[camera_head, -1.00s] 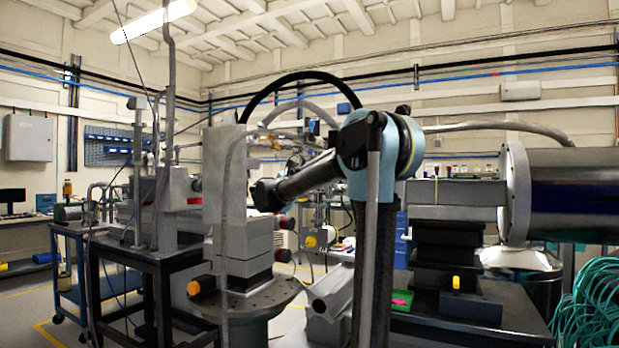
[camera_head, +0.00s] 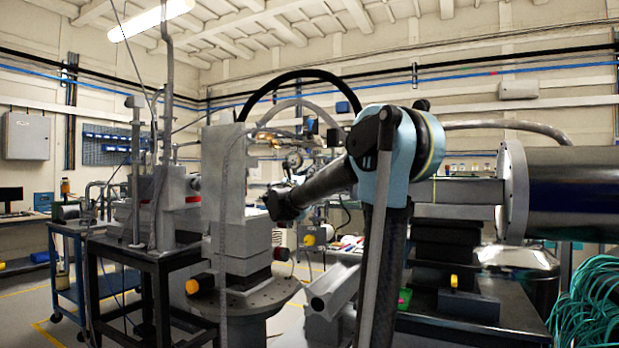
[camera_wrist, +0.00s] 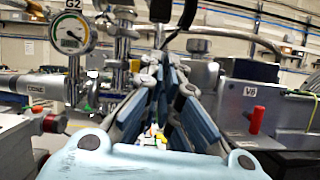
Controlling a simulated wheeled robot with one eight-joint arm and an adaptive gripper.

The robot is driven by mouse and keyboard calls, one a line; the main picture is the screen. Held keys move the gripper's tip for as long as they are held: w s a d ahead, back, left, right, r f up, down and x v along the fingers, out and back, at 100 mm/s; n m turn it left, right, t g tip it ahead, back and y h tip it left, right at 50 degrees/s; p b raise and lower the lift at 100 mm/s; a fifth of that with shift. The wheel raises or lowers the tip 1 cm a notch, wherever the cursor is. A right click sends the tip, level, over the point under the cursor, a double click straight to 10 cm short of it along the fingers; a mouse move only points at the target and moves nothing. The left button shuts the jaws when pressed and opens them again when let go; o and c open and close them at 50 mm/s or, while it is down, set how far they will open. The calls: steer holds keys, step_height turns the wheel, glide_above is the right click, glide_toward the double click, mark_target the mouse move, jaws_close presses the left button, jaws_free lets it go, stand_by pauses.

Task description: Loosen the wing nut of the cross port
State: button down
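My gripper (camera_wrist: 165,75) shows in the wrist view, its two blue-grey fingers reaching forward and narrowing towards each other. A gap shows between them near the palm; whether the tips meet is unclear. Metal fittings (camera_wrist: 122,45) with clamps and stems stand ahead and left of the fingertips, beside a round gauge marked G2 (camera_wrist: 70,35). I cannot pick out the cross port or its wing nut for certain; the fingers cover part of that area. In the head view my arm reaches away towards the gauge (camera_head: 295,159), and the gripper is not clearly seen.
In the head view a tall grey block (camera_head: 224,180) stands left of my arm, and a large metal cylinder (camera_head: 565,195) right.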

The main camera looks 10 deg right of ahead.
stand_by(0.4)
steer(key=c, duration=1.8)
jaws_free()
steer(key=shift+w, duration=0.1)
steer(key=shift+c, duration=0.2)
